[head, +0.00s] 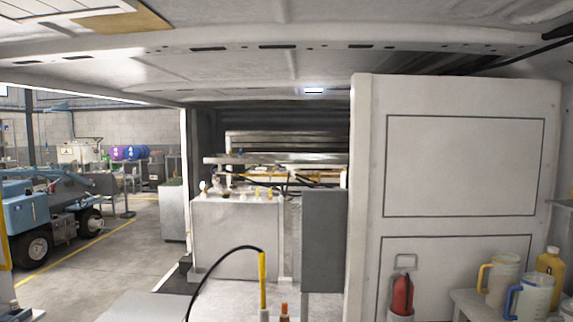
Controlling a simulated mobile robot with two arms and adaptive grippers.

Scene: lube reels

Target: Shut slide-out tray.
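I cannot tell for sure which part is the slide-out tray. A flat light-grey surface (142,307) extends at the bottom edge, left of centre, and only its far part shows. A grey box-shaped unit (235,238) with fittings and dark hoses on top stands in the middle of the van interior. Metal rails or shelves (285,142) sit above and behind it. Neither of my grippers is in view.
A white cabinet (456,150) fills the right side. A red extinguisher-like bottle (401,294), jugs (530,297) and a yellow bottle (550,263) stand low right. A black hose with a yellow handle (262,280) arches at bottom centre. Workshop floor (130,250) shows left, beside a blue vehicle (50,213).

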